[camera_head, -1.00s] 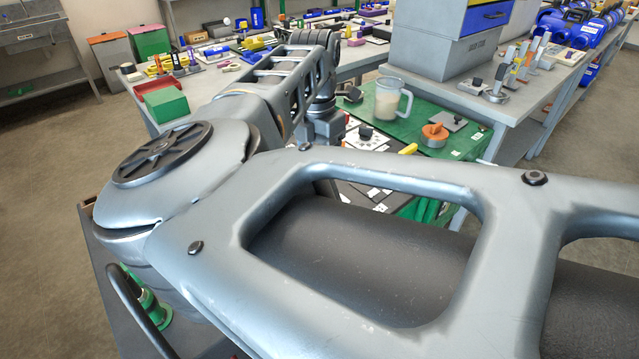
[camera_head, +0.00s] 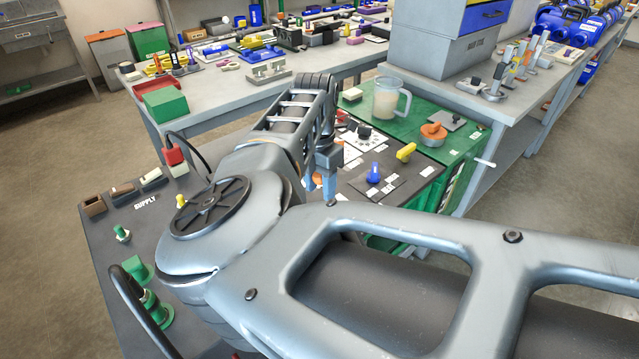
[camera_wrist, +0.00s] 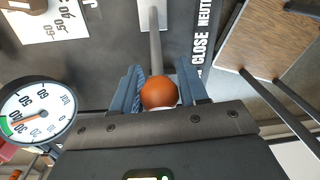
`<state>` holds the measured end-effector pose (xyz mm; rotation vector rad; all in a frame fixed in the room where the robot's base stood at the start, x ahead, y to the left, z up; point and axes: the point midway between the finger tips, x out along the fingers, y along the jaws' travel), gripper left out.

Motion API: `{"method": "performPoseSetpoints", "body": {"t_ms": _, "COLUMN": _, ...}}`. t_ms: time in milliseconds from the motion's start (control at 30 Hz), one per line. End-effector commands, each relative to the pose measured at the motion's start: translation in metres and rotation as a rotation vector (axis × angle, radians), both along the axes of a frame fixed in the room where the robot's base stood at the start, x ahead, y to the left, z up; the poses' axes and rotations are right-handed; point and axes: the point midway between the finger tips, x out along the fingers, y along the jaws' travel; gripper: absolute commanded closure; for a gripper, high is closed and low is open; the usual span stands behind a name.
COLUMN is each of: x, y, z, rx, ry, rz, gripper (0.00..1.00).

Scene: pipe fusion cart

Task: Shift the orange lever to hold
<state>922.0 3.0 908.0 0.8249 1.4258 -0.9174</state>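The orange lever shows in the wrist view as an orange ball knob (camera_wrist: 159,92) on a grey metal shaft (camera_wrist: 155,45) that runs up the picture. My gripper (camera_wrist: 162,88) is open, with one blue finger on each side of the knob. I cannot tell whether either finger touches it. The word hold is not visible. In the head view my gripper (camera_head: 330,190) points down over the cart, and the lever is mostly hidden by my arm.
A round gauge (camera_wrist: 36,112) is at the left in the wrist view, and a wooden-topped table (camera_wrist: 270,40) at the right. In the head view, a blue knob (camera_head: 374,174), a yellow handle (camera_head: 405,152) and a clear jug (camera_head: 390,98) stand right of my gripper.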

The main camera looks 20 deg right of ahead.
Motion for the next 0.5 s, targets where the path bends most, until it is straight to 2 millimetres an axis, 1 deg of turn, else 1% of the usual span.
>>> {"method": "performPoseSetpoints", "body": {"t_ms": 33, "x": 0.0, "y": 0.0, "z": 0.0001, "rx": 0.0, "ry": 0.0, "rz": 0.0, "gripper": 0.62}}
{"method": "performPoseSetpoints", "body": {"t_ms": 67, "x": 0.0, "y": 0.0, "z": 0.0002, "rx": 0.0, "ry": 0.0, "rz": 0.0, "gripper": 0.65}}
{"method": "performPoseSetpoints", "body": {"t_ms": 433, "x": 0.0, "y": 0.0, "z": 0.0003, "rx": 0.0, "ry": 0.0, "rz": 0.0, "gripper": 1.0}}
{"method": "performPoseSetpoints", "body": {"t_ms": 500, "x": 0.0001, "y": -0.0001, "z": 0.0003, "rx": 0.0, "ry": 0.0, "rz": 0.0, "gripper": 1.0}}
